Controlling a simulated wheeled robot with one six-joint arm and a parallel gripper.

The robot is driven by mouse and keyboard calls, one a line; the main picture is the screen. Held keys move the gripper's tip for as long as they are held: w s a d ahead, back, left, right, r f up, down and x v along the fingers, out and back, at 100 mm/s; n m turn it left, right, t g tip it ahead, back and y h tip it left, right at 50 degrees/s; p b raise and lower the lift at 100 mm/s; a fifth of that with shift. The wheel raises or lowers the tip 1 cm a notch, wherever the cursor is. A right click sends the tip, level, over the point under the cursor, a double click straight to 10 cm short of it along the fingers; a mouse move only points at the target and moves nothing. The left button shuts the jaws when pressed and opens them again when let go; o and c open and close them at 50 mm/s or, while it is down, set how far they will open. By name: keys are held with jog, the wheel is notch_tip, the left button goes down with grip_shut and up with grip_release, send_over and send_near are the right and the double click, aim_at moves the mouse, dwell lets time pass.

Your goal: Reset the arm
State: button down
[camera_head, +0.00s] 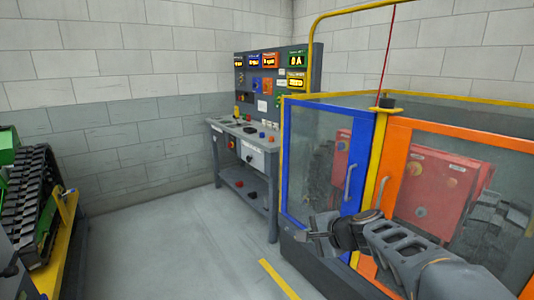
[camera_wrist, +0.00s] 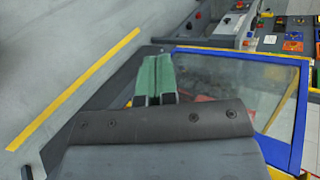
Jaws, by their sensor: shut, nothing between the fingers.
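My arm reaches in from the lower right in the head view, in front of the enclosure's orange and blue doors. My gripper (camera_head: 318,231) is at the arm's far end, just in front of the lower part of the blue-framed door (camera_head: 283,165). In the wrist view my gripper (camera_wrist: 155,66) shows two green-backed fingers side by side, closed together with nothing between them. The glass pane of the blue-framed door (camera_wrist: 240,80) lies beyond and to the right of the fingers. I cannot tell the exact gap between gripper and door.
The orange-framed door (camera_head: 386,170) stands close behind my arm, with red machinery (camera_head: 435,190) behind the glass. A control bench (camera_head: 250,150) with lit displays stands by the back wall. A tracked carrier (camera_head: 35,205) is at the left.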

jog(key=s+d+r+n+g+h+p, duration=0.2)
jog(key=s+n+p, duration=0.4)
jog(key=s, duration=0.3)
jog(key=s+d+r+n+g+h+p, duration=0.2)
jog(key=s+d+r+n+h+p, duration=0.1)
jog(key=s+r+n+h+p, duration=0.2)
jog(key=s+r+n+p, duration=0.1)
jog(key=s+p, duration=0.1)
jog(key=s, duration=0.1)
jog(key=shift+s+r+g, duration=0.25)
jog(key=shift+s+g, duration=0.1)
jog(key=shift+g, duration=0.05)
